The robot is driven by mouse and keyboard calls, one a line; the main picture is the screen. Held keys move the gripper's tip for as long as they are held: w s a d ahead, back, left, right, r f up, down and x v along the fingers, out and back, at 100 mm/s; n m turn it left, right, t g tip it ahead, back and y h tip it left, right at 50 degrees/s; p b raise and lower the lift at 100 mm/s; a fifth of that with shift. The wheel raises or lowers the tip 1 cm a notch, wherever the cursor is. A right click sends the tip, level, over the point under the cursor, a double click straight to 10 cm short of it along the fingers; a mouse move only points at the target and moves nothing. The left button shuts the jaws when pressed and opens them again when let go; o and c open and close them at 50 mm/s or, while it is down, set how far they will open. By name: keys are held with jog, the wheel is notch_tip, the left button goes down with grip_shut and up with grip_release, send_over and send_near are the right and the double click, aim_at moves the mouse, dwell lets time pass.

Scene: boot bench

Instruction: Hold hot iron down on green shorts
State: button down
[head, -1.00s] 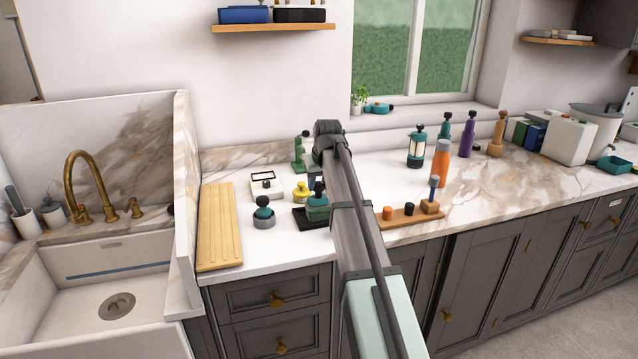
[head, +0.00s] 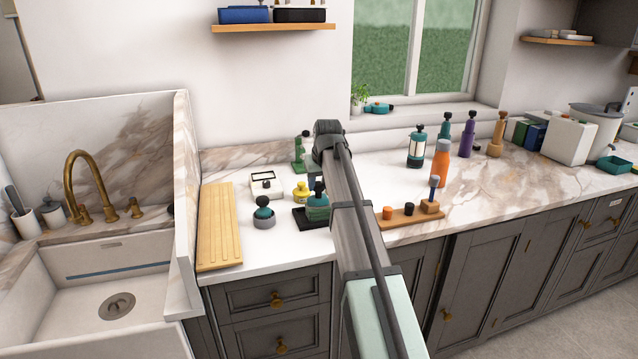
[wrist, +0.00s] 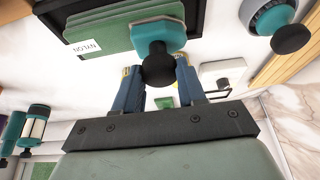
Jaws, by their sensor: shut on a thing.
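The iron is a teal block with a round black knob; it shows in the wrist view (wrist: 160,34) and in the head view (head: 318,203). My gripper (wrist: 160,72) has its blue fingers shut on the black knob. The green shorts (wrist: 112,40) lie folded flat under the iron on a dark board (wrist: 76,9), with a white label reading NYLON. The iron sits over the shorts, looking in contact, though its underside is hidden. In the head view my arm hides part of the board (head: 303,221) and most of the gripper.
A grey dish with a teal, black-knobbed item (head: 263,214) stands left of the board. A yellow bottle (head: 300,192) and a white box (head: 266,185) stand behind. A wooden stand (head: 410,218) is to the right, a ribbed wooden board (head: 219,228) at the left.

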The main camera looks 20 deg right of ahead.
jog(key=shift+r, duration=4)
